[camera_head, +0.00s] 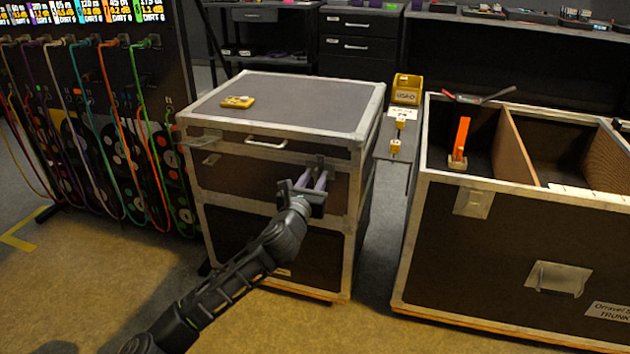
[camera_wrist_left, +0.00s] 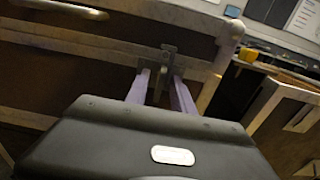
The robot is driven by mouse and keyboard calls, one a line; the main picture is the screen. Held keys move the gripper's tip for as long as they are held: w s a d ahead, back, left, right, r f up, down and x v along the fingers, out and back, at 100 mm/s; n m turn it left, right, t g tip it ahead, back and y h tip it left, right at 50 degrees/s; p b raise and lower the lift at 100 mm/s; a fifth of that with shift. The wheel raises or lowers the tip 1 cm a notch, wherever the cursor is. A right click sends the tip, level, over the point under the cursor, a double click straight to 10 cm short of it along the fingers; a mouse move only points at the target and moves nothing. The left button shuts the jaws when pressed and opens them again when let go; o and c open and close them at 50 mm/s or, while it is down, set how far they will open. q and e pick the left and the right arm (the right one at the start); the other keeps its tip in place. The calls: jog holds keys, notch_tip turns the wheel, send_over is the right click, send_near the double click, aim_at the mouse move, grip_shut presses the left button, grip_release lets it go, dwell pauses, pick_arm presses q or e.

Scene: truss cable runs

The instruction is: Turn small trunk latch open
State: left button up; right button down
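The small trunk (camera_head: 270,190) is a dark case with pale metal edges, standing with its lid closed. A small metal latch (camera_wrist_left: 167,62) sits on its front near the right corner, below the lid edge. My left gripper (camera_head: 312,180) is at this latch. In the left wrist view its two pale purple fingers (camera_wrist_left: 161,84) are apart, one on each side of the latch's lower part. Whether either finger touches the latch cannot be told. In the head view the gripper partly hides the latch. My right gripper is not in view.
A second latch (camera_head: 210,159) is at the trunk's front left, and a handle (camera_head: 266,143) is between them. A yellow object (camera_head: 238,102) lies on the lid. A larger open trunk (camera_head: 500,235) stands to the right across a narrow gap. A cable rack (camera_head: 100,110) stands left.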

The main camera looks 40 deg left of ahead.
pick_arm(q)
jog(key=shift+c, duration=0.2)
grip_shut()
dwell(0.4)
